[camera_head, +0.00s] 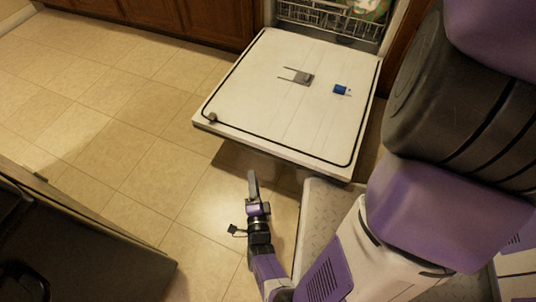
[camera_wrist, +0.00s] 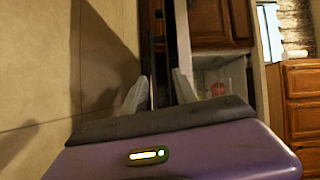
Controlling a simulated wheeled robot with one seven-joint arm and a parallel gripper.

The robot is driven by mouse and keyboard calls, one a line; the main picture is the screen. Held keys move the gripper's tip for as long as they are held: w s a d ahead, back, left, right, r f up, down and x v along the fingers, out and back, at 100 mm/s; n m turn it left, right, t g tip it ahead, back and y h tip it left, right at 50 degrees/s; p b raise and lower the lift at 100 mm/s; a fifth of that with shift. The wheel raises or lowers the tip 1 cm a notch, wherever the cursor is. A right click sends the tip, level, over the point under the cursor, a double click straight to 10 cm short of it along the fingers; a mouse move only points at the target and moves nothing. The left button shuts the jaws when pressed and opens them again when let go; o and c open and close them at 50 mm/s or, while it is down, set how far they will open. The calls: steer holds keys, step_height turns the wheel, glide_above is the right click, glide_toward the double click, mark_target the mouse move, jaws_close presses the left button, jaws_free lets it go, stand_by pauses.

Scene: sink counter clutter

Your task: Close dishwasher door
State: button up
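The dishwasher door (camera_head: 240,95) is folded down flat, its white inner face up with a dark seal around the rim. A grey latch-like fitting and a blue dispenser part show on it. My gripper (camera_head: 252,175) is below the door's near edge in the picture, by the left part of that edge, apart from it as far as I can see. In the wrist view the two pale fingers (camera_wrist: 160,76) are spread with a gap and nothing held between them. A pale upright strip beyond them looks like the door's edge (camera_wrist: 183,45).
A wire dish rack (camera_head: 325,20) with a green item is inside the dishwasher opening. Wooden cabinets (camera_head: 215,18) stand to its left. A dark appliance or counter (camera_head: 70,240) fills the lower left. Tiled floor (camera_head: 110,130) left of the door is clear.

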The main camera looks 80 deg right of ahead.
mark_target(268, 154)
steer(key=shift+s+d+f+m+g+h+b, duration=0.2)
steer(key=shift+s+d+f+m+g, duration=0.3)
steer(key=shift+d, duration=1.65)
steer(key=shift+s+d+f+m+g+h+b, duration=0.15)
steer(key=shift+s+d+f+m+g+b, duration=0.3)
steer(key=shift+d, duration=1.7)
steer(key=shift+s+d+f+m+g+h+b, duration=0.15)
steer(key=shift+s+d+f+m+g, duration=0.35)
steer(key=shift+d, duration=1.65)
steer(key=shift+w+r+t, duration=0.1)
steer(key=shift+r+t, duration=0.1)
steer(key=shift+t, duration=0.05)
steer(key=shift+c, duration=0.4)
jaws_close()
